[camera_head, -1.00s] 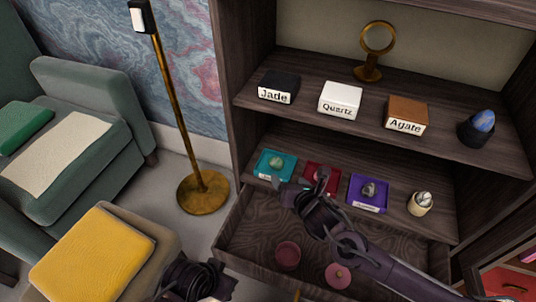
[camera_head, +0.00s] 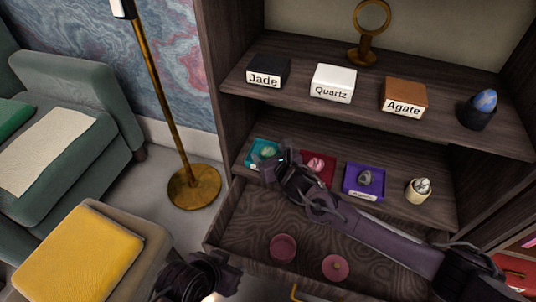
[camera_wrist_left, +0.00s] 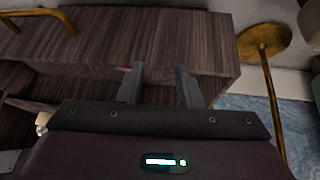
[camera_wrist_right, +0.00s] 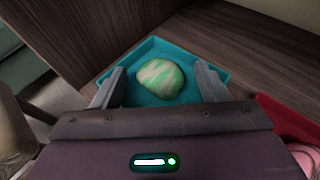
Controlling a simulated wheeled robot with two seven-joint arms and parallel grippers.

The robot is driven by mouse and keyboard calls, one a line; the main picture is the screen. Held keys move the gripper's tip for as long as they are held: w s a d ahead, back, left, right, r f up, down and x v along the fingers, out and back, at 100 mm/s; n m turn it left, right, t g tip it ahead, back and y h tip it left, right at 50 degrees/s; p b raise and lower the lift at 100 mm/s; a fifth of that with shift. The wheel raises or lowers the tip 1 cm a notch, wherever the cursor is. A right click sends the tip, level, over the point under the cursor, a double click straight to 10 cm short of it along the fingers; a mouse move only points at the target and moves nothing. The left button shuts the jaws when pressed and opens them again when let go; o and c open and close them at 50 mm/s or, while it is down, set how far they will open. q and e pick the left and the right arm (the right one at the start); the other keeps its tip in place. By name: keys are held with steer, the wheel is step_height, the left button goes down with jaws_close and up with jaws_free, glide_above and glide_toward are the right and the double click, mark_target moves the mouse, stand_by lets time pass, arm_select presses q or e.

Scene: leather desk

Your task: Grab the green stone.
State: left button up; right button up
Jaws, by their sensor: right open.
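The green stone (camera_head: 268,152) is a rounded, pale-banded green stone in a teal tray (camera_head: 254,161) on the lower shelf. In the right wrist view the stone (camera_wrist_right: 160,78) lies ahead of and between the two fingers of my right gripper (camera_wrist_right: 160,88), with the teal tray (camera_wrist_right: 152,45) around it. My right gripper (camera_head: 280,162) is open and empty, close to the tray's near right side in the head view. My left gripper (camera_head: 228,270) is low in front of the cabinet, away from the stone. In the left wrist view its fingers (camera_wrist_left: 160,82) stand apart with nothing between them.
A red tray (camera_head: 317,172) with a pink stone and a purple tray (camera_head: 363,183) with a grey stone stand to the right. An open drawer (camera_head: 240,222) holds two pink round items. Labelled boxes (camera_head: 333,82) sit on the shelf above.

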steer(key=shift+c, duration=0.2)
steer(key=c, duration=1)
steer(key=shift+r, duration=0.1)
steer(key=shift+c, duration=0.2)
